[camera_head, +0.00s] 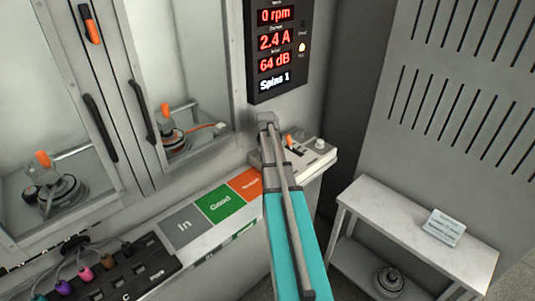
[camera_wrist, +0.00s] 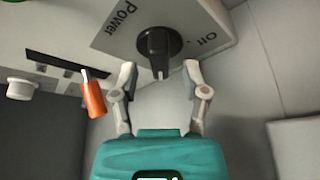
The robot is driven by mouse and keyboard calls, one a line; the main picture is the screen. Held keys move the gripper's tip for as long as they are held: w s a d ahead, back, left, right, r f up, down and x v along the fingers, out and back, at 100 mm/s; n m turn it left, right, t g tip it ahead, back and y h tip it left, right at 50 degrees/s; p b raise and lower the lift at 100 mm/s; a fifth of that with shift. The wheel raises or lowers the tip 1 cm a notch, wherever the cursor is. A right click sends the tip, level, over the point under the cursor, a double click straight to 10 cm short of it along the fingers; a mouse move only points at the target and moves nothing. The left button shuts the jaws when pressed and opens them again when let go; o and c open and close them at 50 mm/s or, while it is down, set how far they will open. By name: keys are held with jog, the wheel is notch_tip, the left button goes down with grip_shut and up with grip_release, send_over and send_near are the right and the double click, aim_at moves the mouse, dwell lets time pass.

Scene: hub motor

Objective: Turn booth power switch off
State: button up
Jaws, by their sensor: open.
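The power switch (camera_wrist: 158,45) is a black rotary knob on a pale panel (camera_wrist: 95,38) in the wrist view. "Power" is printed to its upper left and "Off" to its right. The knob's narrow grip points down in the picture, not at the "Off" label. My gripper (camera_wrist: 160,73) is open and empty, with one fingertip on each side just below the knob. I cannot tell whether either finger touches it. In the head view my teal and grey arm reaches to the control box (camera_head: 325,157); the knob does not show there.
An orange lever (camera_wrist: 93,97) and a white button (camera_wrist: 20,88) sit left of my gripper. A display (camera_head: 277,45) reads 0 rpm, 2.4 A and 64 dB. Glass booth doors (camera_head: 180,50) stand left, a pale shelf table (camera_head: 385,225) right.

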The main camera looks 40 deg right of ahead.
jog(key=shift+w+d+f+b, duration=0.15)
jog(key=shift+f+b, duration=0.15)
jog(key=shift+f, duration=0.3)
